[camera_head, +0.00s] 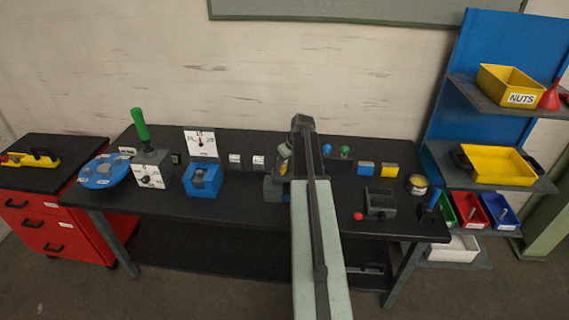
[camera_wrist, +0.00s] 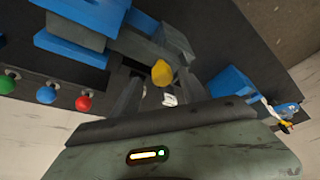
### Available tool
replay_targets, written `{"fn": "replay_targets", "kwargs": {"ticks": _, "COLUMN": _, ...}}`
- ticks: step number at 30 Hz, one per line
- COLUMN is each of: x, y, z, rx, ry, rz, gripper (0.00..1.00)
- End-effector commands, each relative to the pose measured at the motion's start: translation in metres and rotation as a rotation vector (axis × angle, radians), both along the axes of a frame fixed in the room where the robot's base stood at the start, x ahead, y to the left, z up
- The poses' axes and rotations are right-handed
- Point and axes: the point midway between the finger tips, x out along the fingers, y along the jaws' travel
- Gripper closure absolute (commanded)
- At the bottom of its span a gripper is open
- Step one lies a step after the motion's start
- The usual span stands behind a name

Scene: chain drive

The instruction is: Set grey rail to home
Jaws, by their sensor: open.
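My gripper (camera_wrist: 158,86) is open in the wrist view, its dark fingers spread on either side of a yellow knob (camera_wrist: 162,73). I cannot tell whether they touch it. A grey bar (camera_wrist: 75,32) lies between blue blocks at upper left; it may be the grey rail, but I cannot be sure. In the head view my arm covers most of this spot. The yellow knob (camera_head: 283,168) and part of a blue base (camera_head: 269,190) show at its left side. No home mark can be read.
In the wrist view, blue and red ball knobs (camera_wrist: 47,94) stand at left and a blue block (camera_wrist: 232,84) at right. In the head view, a blue vise-like block (camera_head: 202,180) and a green-handled lever (camera_head: 141,125) stand left, and a grey fixture (camera_head: 380,203) right.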

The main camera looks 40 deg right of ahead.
Motion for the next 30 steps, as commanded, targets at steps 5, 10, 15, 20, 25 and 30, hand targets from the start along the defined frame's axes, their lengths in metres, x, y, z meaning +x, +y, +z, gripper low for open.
{"fn": "replay_targets", "kwargs": {"ticks": 5, "x": -0.015, "y": 0.001, "z": 0.042, "rx": 0.000, "ry": 0.001, "rz": -0.001, "gripper": 0.49}}
{"fn": "replay_targets", "kwargs": {"ticks": 10, "x": -0.023, "y": 0.001, "z": 0.056, "rx": -0.001, "ry": 0.001, "rz": 0.000, "gripper": 0.49}}
{"fn": "replay_targets", "kwargs": {"ticks": 15, "x": -0.024, "y": 0.001, "z": 0.053, "rx": -0.001, "ry": 0.001, "rz": 0.000, "gripper": 0.49}}
{"fn": "replay_targets", "kwargs": {"ticks": 20, "x": -0.024, "y": 0.001, "z": 0.053, "rx": 0.000, "ry": 0.001, "rz": -0.001, "gripper": 0.49}}
{"fn": "replay_targets", "kwargs": {"ticks": 25, "x": -0.023, "y": 0.002, "z": 0.052, "rx": -0.001, "ry": 0.001, "rz": 0.001, "gripper": 0.49}}
{"fn": "replay_targets", "kwargs": {"ticks": 30, "x": 0.018, "y": 0.056, "z": 0.032, "rx": 0.000, "ry": 0.001, "rz": 0.091, "gripper": 0.49}}
